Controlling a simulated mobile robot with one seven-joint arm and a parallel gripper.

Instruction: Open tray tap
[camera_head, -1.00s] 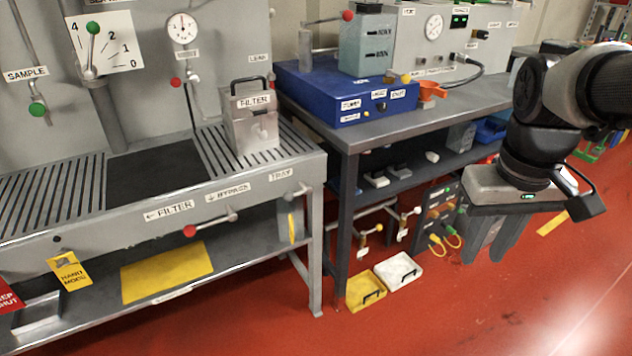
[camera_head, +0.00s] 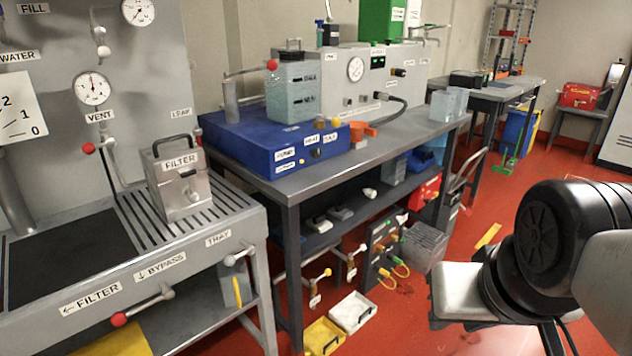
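The TRAY label (camera_head: 218,238) sits on the front rim of the grey sink bench at left. Just right of it and lower is the tray tap (camera_head: 242,255), a small grey lever on the bench front. A grey and yellow piece (camera_head: 236,288) hangs below it. My gripper (camera_head: 463,293) is at the lower right, well to the right of the tap and touching nothing that I can see. Its pale body shows, but its fingers are not clearly visible, so its opening cannot be told.
A red-knobbed bypass lever (camera_head: 140,306) is on the same bench front, left of the tray tap. A steel filter box (camera_head: 180,187) stands on the grating. The workbench (camera_head: 380,150) stands right of the sink. Yellow (camera_head: 322,338) and white (camera_head: 354,312) trays lie below. Red floor is open between bench and arm.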

